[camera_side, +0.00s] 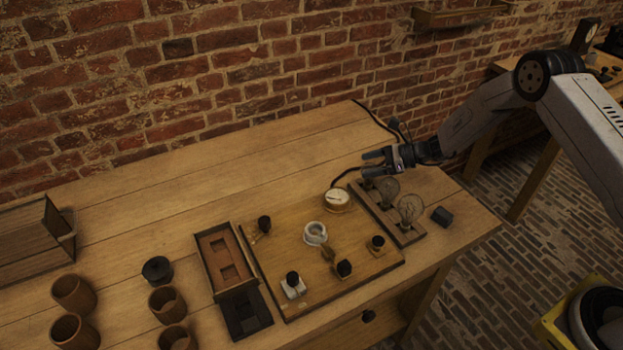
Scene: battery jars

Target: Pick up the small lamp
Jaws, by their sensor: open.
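A narrow wooden lamp stand (404,238) lies near the right end of the table and carries clear glass bulbs. The larger bulb (410,208) stands at its front. A smaller lamp (388,191) stands behind it, closer to my gripper. My gripper (368,164) is open, with its fingers pointing left. It appears above the back end of the stand, just above the smaller lamp in the picture. I see nothing between the fingers. I cannot tell the exact height gap. My gripper partly hides the back of the stand.
A wooden board (290,262) with a round gauge (337,200), a white ring (315,233) and black knobs lies left of the stand. A small black block (441,216) sits to the right. A compartmented tray (222,262) and several brown jars (74,293) stand left.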

